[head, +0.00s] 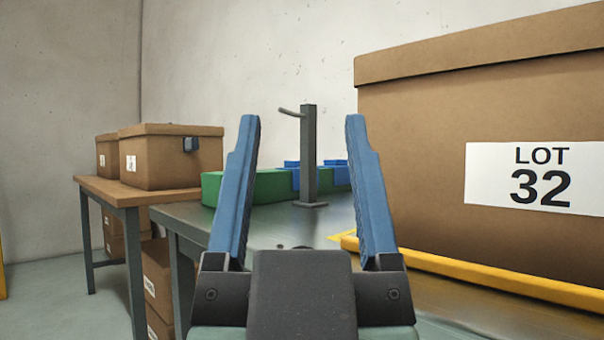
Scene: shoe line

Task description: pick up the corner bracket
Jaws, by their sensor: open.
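My gripper (302,120) is open, with its two blue fingers spread wide and pointing away over the metal table (265,230). Nothing is held between the fingers. I cannot pick out a corner bracket for certain. A dark upright post (309,155) with a short peg near its top and a flat foot stands on the table, seen between the fingers and farther off. A small dark shape shows just above the gripper's body, too hidden to name. My gripper hides part of the near table.
A large cardboard box marked LOT 32 (420,150) stands close on the right behind a yellow rail (480,276). Green (275,187) and blue (335,172) blocks or bins sit behind the post. A wooden-topped table (110,187) at left bears cardboard boxes (150,165).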

